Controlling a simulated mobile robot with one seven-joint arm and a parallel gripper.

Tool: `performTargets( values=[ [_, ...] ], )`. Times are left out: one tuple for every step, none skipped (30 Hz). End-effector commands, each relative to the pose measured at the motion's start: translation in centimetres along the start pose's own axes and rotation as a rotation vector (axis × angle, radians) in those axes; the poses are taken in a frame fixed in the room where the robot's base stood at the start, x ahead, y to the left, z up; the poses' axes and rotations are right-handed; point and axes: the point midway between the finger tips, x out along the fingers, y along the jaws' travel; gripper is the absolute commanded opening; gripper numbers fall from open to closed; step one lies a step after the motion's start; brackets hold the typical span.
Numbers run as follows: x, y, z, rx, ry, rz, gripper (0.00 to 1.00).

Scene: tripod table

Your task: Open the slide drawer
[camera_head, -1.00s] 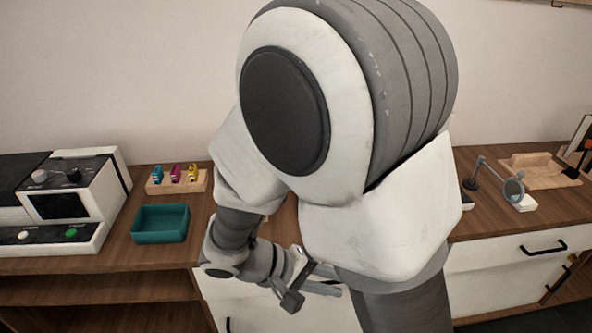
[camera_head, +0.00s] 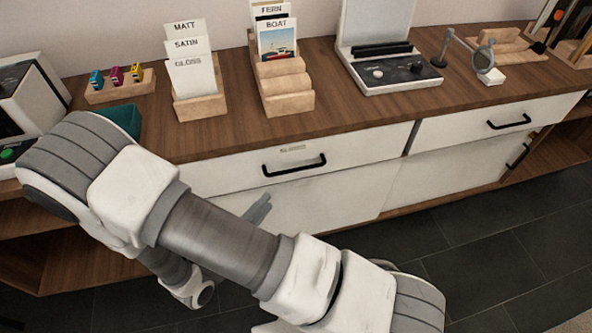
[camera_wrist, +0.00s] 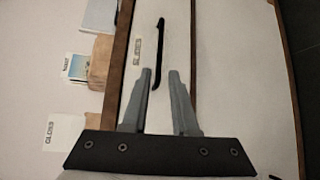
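The slide drawer (camera_head: 235,172) is a white drawer front under the wooden top, with a small label (camera_head: 293,148) and a black bar handle (camera_head: 294,164). It looks closed. In the wrist view the label (camera_wrist: 135,48) reads roughly "SLIDES", and the black handle (camera_wrist: 160,50) lies ahead, its near end showing between the fingertips. My gripper (camera_wrist: 161,75) is open and empty, with a clear gap between its grey fingers. In the head view a fingertip of my gripper (camera_head: 262,202) shows just below and left of the handle, seemingly not touching it; my arm hides the rest.
On the top (camera_head: 340,107) stand a card rack (camera_head: 201,107), a wooden holder with cards (camera_head: 288,102), a white-backed device (camera_head: 395,75) and a magnifier stand (camera_head: 485,60). A second closed drawer (camera_head: 470,128) is at right. Dark tiled floor (camera_head: 490,255) is clear.

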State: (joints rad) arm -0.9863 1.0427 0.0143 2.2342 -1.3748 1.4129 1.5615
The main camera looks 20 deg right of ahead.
Motion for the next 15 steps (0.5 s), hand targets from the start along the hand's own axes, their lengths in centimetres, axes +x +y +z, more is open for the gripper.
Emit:
performTargets(
  values=[
    [1.1, -0.1, 0.1, 0.000, -0.006, 0.000, 0.27],
    [1.8, -0.1, 0.1, 0.000, -0.006, 0.000, 0.27],
    [2.6, -0.1, 0.1, 0.000, -0.007, 0.001, 0.27],
    [3.3, -0.1, 0.2, 0.000, -0.007, 0.001, 0.27],
    [4.0, -0.1, 0.2, 0.000, -0.007, 0.000, 0.27],
    [4.9, -0.2, 0.2, 0.001, -0.007, -0.001, 0.27],
    [5.6, -0.1, 0.1, 0.000, -0.007, 0.000, 0.27],
    [6.2, -0.1, 0.2, 0.000, -0.007, 0.000, 0.27],
    [7.1, -0.2, 0.2, 0.000, -0.007, 0.000, 0.27],
    [7.8, -0.2, 0.2, 0.000, -0.007, 0.000, 0.27],
    [8.4, -0.2, 0.2, 0.000, -0.007, -0.001, 0.27],
    [9.3, -0.2, 0.2, 0.000, -0.007, 0.000, 0.27],
    [9.9, -0.1, 0.2, 0.000, -0.007, 0.000, 0.27],
    [10.5, -0.2, 0.2, 0.000, -0.006, 0.000, 0.27],
    [11.2, -0.2, 0.2, 0.000, -0.006, -0.001, 0.27]
  ],
)
